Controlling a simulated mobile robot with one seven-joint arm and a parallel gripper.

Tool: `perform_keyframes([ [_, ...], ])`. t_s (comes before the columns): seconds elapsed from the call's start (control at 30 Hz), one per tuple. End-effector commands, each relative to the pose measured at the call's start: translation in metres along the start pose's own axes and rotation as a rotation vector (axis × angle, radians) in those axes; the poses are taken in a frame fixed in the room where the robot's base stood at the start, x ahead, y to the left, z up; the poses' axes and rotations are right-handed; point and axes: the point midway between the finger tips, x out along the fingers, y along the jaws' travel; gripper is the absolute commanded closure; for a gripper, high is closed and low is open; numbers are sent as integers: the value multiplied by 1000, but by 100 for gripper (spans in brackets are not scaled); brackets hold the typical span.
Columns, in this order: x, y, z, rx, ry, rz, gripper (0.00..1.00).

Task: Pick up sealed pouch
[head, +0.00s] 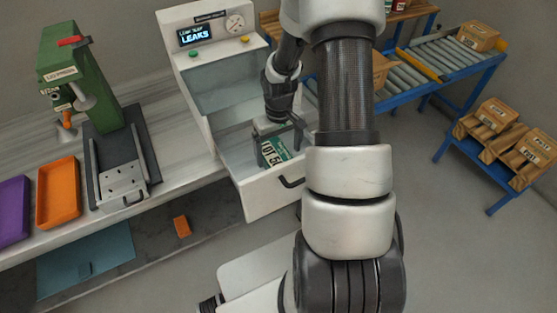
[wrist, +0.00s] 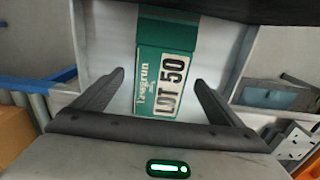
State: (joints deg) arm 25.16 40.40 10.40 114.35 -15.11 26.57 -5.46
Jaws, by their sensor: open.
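The sealed pouch (head: 274,153) is green with a white label. It lies in the pulled-out white drawer (head: 262,199) of the leak tester (head: 212,85). My gripper (head: 279,137) is over the drawer, pointing down at the pouch. In the wrist view my gripper (wrist: 159,80) has its fingers spread wide, one on each side of the pouch, with nothing between the tips that I can see touching. The exact height above the pouch is hard to tell.
The tester's screen (head: 196,34) reads "LEAKS". A green press (head: 75,75), an orange tray (head: 58,193) and a purple tray (head: 13,210) stand on the left counter. A roller conveyor (head: 430,58) and a blue rack with boxes (head: 497,125) are at right. Open floor lies between.

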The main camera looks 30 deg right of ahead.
Motion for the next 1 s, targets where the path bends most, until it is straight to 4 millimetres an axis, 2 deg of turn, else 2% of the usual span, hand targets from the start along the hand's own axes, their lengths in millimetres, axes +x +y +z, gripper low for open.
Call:
perform_keyframes([
  [0.1, 12, -1, 0, -1, 0, 0, 9],
  [0.37, 14, 0, -1, -1, 2, 1, 9],
  [0.5, 14, 0, -1, -1, 1, 1, 33],
  [0.6, 14, 0, -1, -1, 1, 0, 46],
  [1.0, 8, 0, -1, 0, 2, 1, 46],
])
